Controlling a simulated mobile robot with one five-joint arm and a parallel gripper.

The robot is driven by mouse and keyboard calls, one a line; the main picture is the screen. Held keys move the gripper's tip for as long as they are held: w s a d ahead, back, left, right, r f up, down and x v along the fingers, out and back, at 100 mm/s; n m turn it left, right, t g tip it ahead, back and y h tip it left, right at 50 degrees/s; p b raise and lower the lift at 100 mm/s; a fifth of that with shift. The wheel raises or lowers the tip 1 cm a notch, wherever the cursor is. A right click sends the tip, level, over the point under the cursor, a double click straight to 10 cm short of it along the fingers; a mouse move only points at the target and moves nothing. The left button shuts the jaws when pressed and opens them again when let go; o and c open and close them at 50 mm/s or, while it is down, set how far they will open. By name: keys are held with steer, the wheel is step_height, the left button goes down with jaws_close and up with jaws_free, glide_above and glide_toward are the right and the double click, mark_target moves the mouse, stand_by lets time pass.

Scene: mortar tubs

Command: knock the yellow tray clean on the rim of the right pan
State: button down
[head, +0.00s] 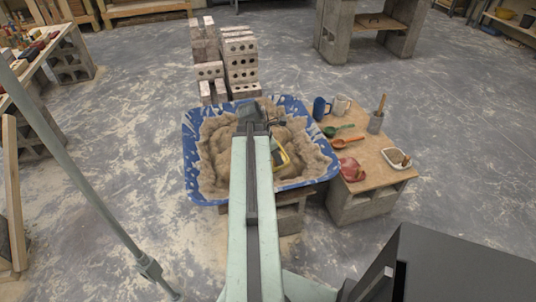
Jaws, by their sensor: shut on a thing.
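The yellow tray (281,159) shows as a small yellow edge just right of my arm in the head view, over the sandy heap. Most of it is hidden by my arm and by its low angle. My gripper (272,141) is mostly hidden under the arm's end and is shut on the yellow tray. A large blue pan (190,150) with a paint-spattered rim lies under them, filled with tan, lumpy mortar. The tray appears inside the pan's outline, apart from the right rim. Whether it touches the mortar I cannot tell. No second pan shows.
A low wooden table (372,150) on blocks stands right of the pan. It holds a blue mug (320,108), a pale mug (342,105), a grey pot (376,122), green and orange scoops, a red scoop (352,170) and a white dish (397,157). Stacked bricks (241,60) stand behind.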

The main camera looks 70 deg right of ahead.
mark_target(282, 168)
steer(key=shift+w, duration=0.1)
steer(key=shift+s+d, duration=0.25)
steer(key=shift+s, duration=0.4)
steer(key=shift+s+f+b, duration=0.15)
steer(key=shift+s+b, duration=0.05)
steer(key=shift+b, duration=0.1)
steer(key=f+n+g+b, duration=0.1)
steer(key=n+b, duration=0.1)
steer(key=s+a+f+n+g+b, duration=0.1)
steer(key=b, duration=0.1)
steer(key=a+f+n+g+y+b, duration=0.1)
steer(key=n+b, duration=0.1)
steer(key=shift+s+a+f+n+g, duration=0.15)
steer(key=shift+s+f+n+g, duration=0.15)
steer(key=shift+s+g, duration=0.1)
